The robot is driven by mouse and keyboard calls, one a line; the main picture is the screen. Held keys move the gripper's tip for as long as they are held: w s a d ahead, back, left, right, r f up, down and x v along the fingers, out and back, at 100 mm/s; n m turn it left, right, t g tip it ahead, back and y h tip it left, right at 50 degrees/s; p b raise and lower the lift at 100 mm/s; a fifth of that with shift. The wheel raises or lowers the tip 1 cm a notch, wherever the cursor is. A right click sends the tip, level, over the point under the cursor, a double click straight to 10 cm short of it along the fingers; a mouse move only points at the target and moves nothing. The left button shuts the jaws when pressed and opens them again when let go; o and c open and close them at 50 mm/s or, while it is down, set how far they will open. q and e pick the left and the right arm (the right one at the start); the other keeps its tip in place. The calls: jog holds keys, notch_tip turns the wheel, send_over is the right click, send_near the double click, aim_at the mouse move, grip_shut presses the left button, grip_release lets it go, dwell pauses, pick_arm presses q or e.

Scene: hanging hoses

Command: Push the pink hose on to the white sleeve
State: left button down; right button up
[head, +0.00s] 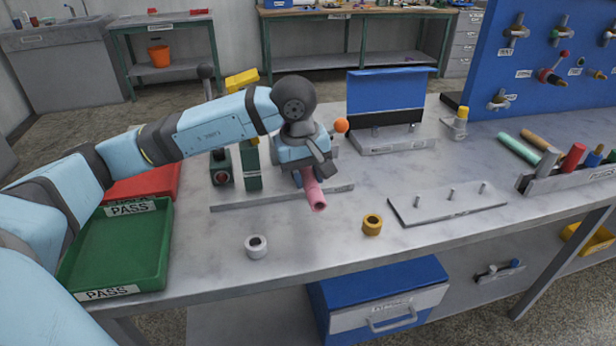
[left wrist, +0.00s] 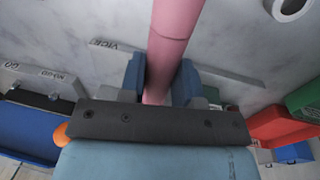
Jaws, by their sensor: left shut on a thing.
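My left gripper (head: 309,176) is shut on the pink hose (head: 316,198), a short tube held above the table. Its open end points toward the table's front edge, down and slightly right in the head view. In the left wrist view the pink hose (left wrist: 173,35) runs up between the two blue fingers of my left gripper (left wrist: 162,80). The white sleeve (head: 256,251), a short hollow ring, stands on the table to the front left of the hose, apart from it. It also shows at the top right of the left wrist view (left wrist: 279,11). My right gripper is not in view.
A yellow ring (head: 372,227) stands to the right. Further right are a grey plate with pegs (head: 430,212) and a rack of coloured tubes (head: 565,181). A green PASS tray (head: 157,262) is at left. The table between the two rings is clear.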

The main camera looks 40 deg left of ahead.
pick_arm(q)
jog(key=shift+w+a+b, duration=0.3)
jog(key=shift+w+a, duration=0.35)
jog(key=shift+a, duration=0.1)
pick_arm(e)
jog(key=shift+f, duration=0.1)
pick_arm(q)
jog(key=c, duration=0.8)
grip_release()
jog(key=shift+a, duration=0.1)
jog(key=shift+o, duration=0.2)
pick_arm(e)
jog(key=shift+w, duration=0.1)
pick_arm(q)
jog(key=shift+f, duration=0.1)
notch_tip(320, 180, up, 14)
jog(key=s+a+p, duration=0.1)
jog(key=p, duration=0.1)
jog(key=shift+s, duration=0.3)
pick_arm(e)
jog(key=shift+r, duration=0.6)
pick_arm(q)
jog(key=shift+p, duration=0.3)
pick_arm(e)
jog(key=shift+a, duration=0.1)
